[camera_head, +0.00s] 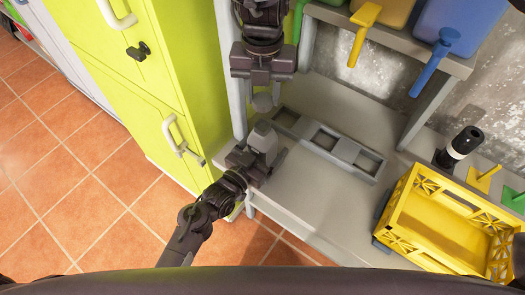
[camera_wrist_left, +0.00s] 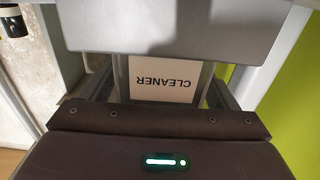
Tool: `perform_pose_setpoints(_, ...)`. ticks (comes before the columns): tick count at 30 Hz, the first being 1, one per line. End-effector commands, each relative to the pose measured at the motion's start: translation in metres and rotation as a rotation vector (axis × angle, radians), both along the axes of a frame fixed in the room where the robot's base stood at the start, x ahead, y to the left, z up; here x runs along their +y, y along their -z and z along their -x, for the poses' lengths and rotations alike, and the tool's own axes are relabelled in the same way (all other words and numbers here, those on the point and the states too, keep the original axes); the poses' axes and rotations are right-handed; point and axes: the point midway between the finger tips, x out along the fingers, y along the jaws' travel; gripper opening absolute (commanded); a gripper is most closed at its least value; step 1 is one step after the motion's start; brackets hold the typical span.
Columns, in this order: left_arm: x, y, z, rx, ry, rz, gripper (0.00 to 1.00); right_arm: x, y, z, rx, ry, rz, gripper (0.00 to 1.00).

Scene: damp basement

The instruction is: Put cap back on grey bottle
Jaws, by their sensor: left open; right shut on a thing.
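The grey bottle (camera_head: 264,138) stands near the bench's left end, beside the green cabinet. In the left wrist view its "CLEANER" label (camera_wrist_left: 163,81) reads upside down. My left gripper (camera_head: 262,160) is open, with its fingers on either side of the bottle; whether they touch it cannot be told. My right gripper (camera_head: 264,84) comes in from the top of the head view, shut on the grey cap (camera_head: 262,102). The cap appears just beyond the bottle's top in the picture, with a small gap. The bottle's lower part is hidden by the left gripper.
A grey three-recess tray (camera_head: 350,154) lies on the bench (camera_head: 310,205) right of the bottle. A yellow crate (camera_head: 440,228) and a black-and-white bottle (camera_head: 459,146) stand farther right. The green cabinet (camera_head: 165,75) closes off the left.

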Motion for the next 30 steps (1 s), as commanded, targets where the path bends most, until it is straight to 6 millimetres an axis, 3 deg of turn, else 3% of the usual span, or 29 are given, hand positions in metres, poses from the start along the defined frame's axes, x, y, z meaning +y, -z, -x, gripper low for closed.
perform_pose_setpoints(10,-0.002,0.000,-0.002,0.001,0.000,0.001,0.81,0.000,0.000,0.000,0.000,0.000,0.000,0.16)
perform_pose_setpoints(25,-0.002,0.000,-0.002,0.001,0.000,0.001,0.15,0.000,0.000,0.000,0.000,0.000,0.000,0.16)
perform_pose_setpoints(30,-0.002,0.000,-0.002,0.001,0.000,0.001,0.15,0.000,0.013,0.001,0.005,0.000,0.000,0.16)
